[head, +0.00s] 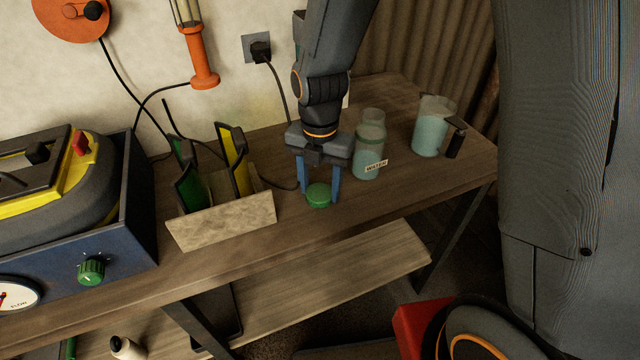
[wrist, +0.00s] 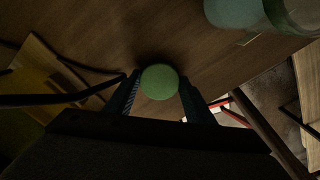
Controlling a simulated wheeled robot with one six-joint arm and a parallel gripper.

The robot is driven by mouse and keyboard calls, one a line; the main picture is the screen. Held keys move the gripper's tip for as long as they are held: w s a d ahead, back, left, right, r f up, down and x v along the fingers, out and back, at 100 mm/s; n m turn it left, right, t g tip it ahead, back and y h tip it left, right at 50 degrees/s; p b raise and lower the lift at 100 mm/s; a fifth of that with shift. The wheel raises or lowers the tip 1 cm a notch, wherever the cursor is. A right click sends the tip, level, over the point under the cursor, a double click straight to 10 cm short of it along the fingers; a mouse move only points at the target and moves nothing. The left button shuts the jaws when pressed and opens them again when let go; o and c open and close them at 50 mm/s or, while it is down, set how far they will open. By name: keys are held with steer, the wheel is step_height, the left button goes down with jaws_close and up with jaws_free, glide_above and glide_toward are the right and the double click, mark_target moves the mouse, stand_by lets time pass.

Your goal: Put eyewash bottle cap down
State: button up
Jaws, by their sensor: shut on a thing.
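The eyewash bottle cap (head: 319,194) is a round green disc at the wooden table's surface, in front of the labelled bottle. My gripper (head: 320,196) points straight down with its blue fingers on either side of the cap, shut on it. In the wrist view the green cap (wrist: 159,82) sits between the two dark fingertips. Whether its underside touches the table is hard to tell. The bottle (head: 368,150), clear with pale blue liquid and a label, stands just behind and to the right, with an open-looking top.
A clear jug (head: 431,127) with bluish liquid and a dark handle stands at the right of the table (head: 400,190). A wooden holder (head: 222,222) with green and yellow pieces stands left of my gripper. A blue case (head: 130,225) is farther left. The table's front strip is clear.

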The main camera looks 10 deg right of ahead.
mark_target(320, 191)
steer(key=shift+f, duration=0.2)
steer(key=o, duration=1.1)
step_height(320, 191, up, 12)
steer(key=b, duration=0.2)
steer(key=s+d+f+m, duration=0.2)
steer(key=d+m, duration=0.2)
steer(key=m, duration=0.5)
steer(key=s+d+f+m, duration=0.2)
steer(key=d+m, duration=0.2)
steer(key=m, duration=0.5)
steer(key=s+d+f+m, duration=0.2)
steer(key=s+d+m, duration=0.1)
steer(key=m, duration=0.6)
steer(key=shift+d+f+t, duration=0.1)
steer(key=shift+d+t, duration=0.3)
steer(key=shift+d, duration=0.05)
steer(key=shift+s+d+f+m, duration=0.15)
steer(key=shift+s+d+m, duration=0.05)
steer(key=shift+m, duration=0.6)
steer(key=shift+s+d+f+m, duration=0.1)
steer(key=shift+s+d+m, duration=0.1)
steer(key=shift+m, duration=0.6)
